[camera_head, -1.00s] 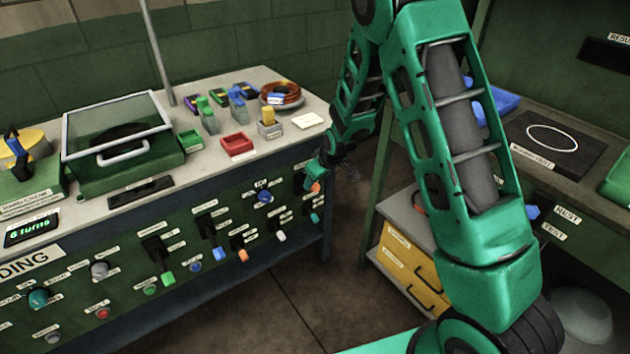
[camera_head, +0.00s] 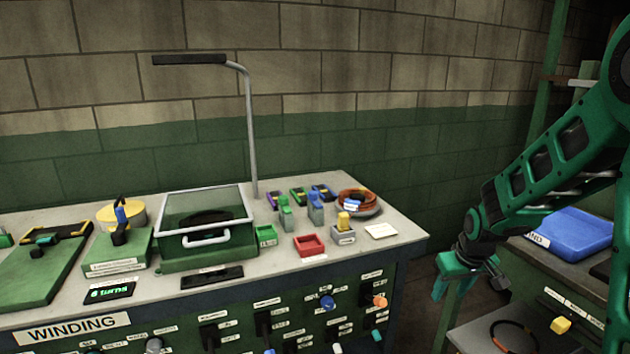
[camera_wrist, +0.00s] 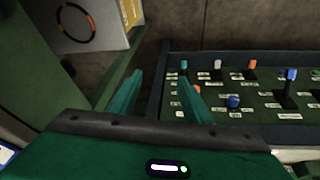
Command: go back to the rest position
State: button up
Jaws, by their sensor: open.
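My gripper (camera_head: 455,280) hangs at the end of my green arm, to the right of the winding bench (camera_head: 400,225) and in front of the gap beside it. In the wrist view my gripper (camera_wrist: 158,88) is open, its two green fingers apart with nothing between them. The bench's front panel (camera_wrist: 275,100) with its coloured knobs lies beyond the right finger. No sleeve or other object is in the jaws.
The bench top holds a lidded box (camera_head: 205,235), a red tray (camera_head: 309,245) and a coil of cable (camera_head: 357,203). On the right a second table carries a blue case (camera_head: 570,233). A lower shelf holds a dark ring (camera_head: 514,335). Floor shows between the benches.

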jog(key=s+d+r+m+g, duration=0.1)
jog(key=s+d+r+m, duration=0.1)
jog(key=s, duration=0.9)
jog(key=s+d+r+m+g, duration=0.1)
jog(key=s+d+r+m, duration=0.1)
jog(key=s, duration=0.9)
jog(key=s+d+r+m+g, duration=0.2)
jog(key=s+r, duration=0.4)
jog(key=s, duration=0.5)
jog(key=shift+d+m+y, duration=0.2)
jog(key=shift+m+y, duration=0.1)
jog(key=shift+m, duration=0.6)
jog(key=shift+s+r, duration=0.1)
jog(key=c, duration=0.3)
jog(key=shift+c, duration=0.3)
